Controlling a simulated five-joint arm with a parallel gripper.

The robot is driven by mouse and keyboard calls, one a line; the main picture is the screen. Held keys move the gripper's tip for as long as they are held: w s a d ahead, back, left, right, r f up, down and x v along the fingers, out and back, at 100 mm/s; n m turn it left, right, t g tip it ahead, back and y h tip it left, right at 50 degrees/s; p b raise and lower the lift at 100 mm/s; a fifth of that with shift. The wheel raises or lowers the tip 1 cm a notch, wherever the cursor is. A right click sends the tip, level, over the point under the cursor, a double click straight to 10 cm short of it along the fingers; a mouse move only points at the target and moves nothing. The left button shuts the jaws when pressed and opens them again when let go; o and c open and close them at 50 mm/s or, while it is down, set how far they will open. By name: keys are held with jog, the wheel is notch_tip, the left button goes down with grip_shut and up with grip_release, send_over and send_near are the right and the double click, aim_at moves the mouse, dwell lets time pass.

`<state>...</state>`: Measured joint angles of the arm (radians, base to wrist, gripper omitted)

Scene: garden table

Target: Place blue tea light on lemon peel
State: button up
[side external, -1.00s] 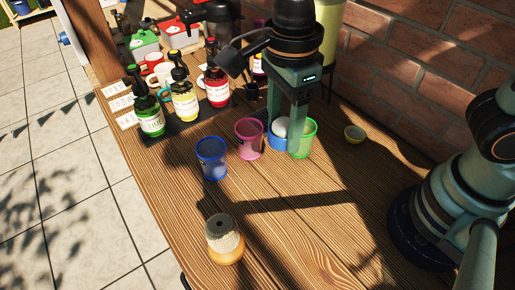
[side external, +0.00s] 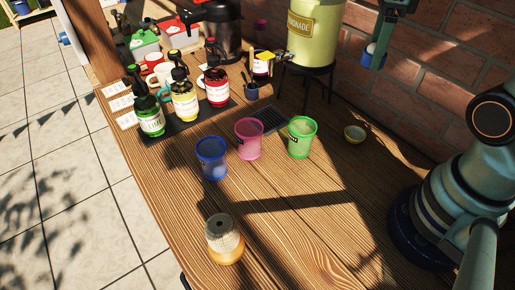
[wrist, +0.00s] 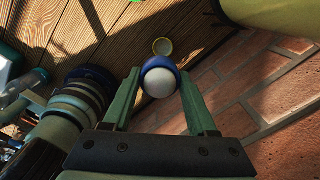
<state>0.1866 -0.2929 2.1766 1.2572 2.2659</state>
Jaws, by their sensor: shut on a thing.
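The blue tea light (side external: 370,52), with a white top, is held up in the air at the upper right of the side view. My gripper (side external: 372,60) is shut on it; the rest of the arm above is cut off by the frame. In the wrist view the tea light (wrist: 159,78) sits between the two green fingers. The lemon peel (side external: 355,134), a small yellow cup shape, lies on the table near the brick wall, below the gripper and slightly left in the side view. It also shows in the wrist view (wrist: 162,46), just beyond the tea light.
Blue (side external: 212,158), pink (side external: 249,139) and green (side external: 301,137) cups stand left of the peel. A yellow lemonade dispenser (side external: 315,32) stands behind on a black stand. A jar (side external: 224,240) is at the front. The brick wall (side external: 440,75) is close behind the peel.

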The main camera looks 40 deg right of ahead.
jog(key=shift+s+d+m, duration=0.2)
jog(key=shift+d, duration=0.25)
jog(key=shift+s+d+m, duration=0.2)
jog(key=shift+d, duration=0.25)
send_over(354, 136)
jog(key=f, duration=1.3)
jog(key=a+f, duration=0.1)
jog(key=f, duration=0.5)
jog(key=shift+s+f, duration=0.2)
jog(key=shift+f, duration=0.2)
jog(key=shift+f, duration=0.3)
jog(key=o, duration=1.3)
jog(key=shift+o, duration=0.2)
